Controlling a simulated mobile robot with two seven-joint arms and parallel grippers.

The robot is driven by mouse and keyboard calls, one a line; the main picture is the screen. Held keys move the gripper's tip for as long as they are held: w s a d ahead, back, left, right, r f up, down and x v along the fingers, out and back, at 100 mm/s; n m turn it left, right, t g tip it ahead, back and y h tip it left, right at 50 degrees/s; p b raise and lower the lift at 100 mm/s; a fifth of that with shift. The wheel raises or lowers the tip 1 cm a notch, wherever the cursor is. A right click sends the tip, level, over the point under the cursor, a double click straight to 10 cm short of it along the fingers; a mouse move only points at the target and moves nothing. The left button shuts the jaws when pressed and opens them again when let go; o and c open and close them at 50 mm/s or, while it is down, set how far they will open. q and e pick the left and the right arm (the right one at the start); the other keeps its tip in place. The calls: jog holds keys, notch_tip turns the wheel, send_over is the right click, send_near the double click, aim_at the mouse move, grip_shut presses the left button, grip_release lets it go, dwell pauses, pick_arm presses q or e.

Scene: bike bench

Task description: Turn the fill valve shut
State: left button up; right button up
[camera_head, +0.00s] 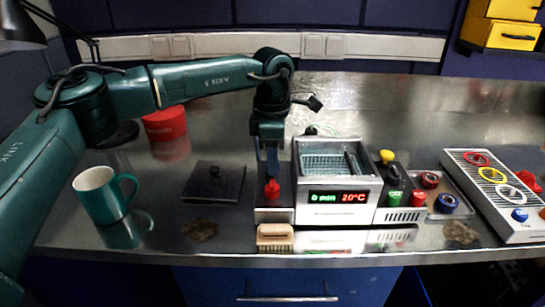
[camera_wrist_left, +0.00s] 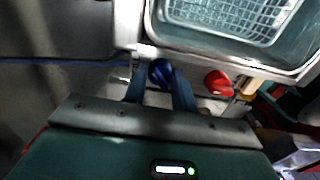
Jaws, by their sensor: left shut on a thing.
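The ultrasonic bath (camera_head: 338,215) stands mid-bench with its tank and basket open at the top; its display reads 0 min and 20°C. A narrow panel (camera_head: 273,214) on its left side carries a red knob (camera_head: 272,190). In the left wrist view a blue knob (camera_wrist_left: 160,72) sits between my left fingers, and the red knob (camera_wrist_left: 217,83) is beside it. My left gripper (camera_head: 271,172) points down over the panel, shut on the blue knob, which it hides in the head view. No label shows which knob is the fill valve. My right gripper is not in view.
A black lid (camera_head: 214,182) and teal mug (camera_head: 103,194) stand left of the bath, with a red tin (camera_head: 165,124) behind. A wooden brush (camera_head: 275,235) lies in front.

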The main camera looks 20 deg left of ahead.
pick_arm(q)
jog(key=n, duration=0.5)
jog(key=shift+r+n, duration=0.1)
jog(key=shift+n, duration=1.9)
jog(key=o, duration=1)
notch_tip(320, 180, up, 13)
